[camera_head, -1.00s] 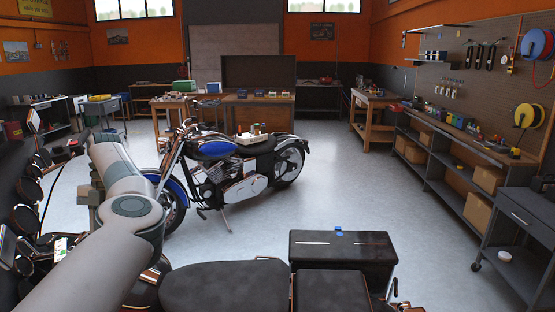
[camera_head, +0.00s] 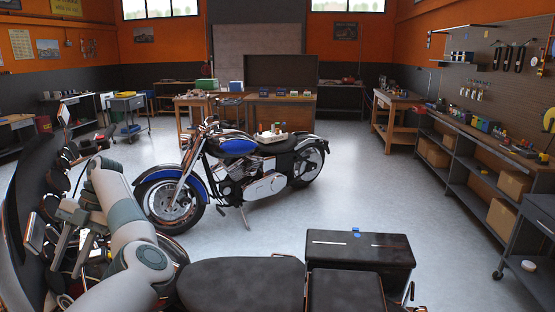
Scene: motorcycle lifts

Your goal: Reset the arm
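My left arm (camera_head: 128,225) comes in from the lower left and bends back at the elbow. My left gripper (camera_head: 73,248) hangs at the left, in front of dark motorcycle parts. Its two grey fingers point down and stand apart, with nothing seen between them. My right gripper is out of view.
A black motorcycle seat (camera_head: 240,284) and a black case (camera_head: 358,250) with a small blue item on top are close in front. A blue motorcycle (camera_head: 238,147) stands beyond, carrying a small tray. A workbench (camera_head: 470,140) lines the right. The floor (camera_head: 360,190) between is clear.

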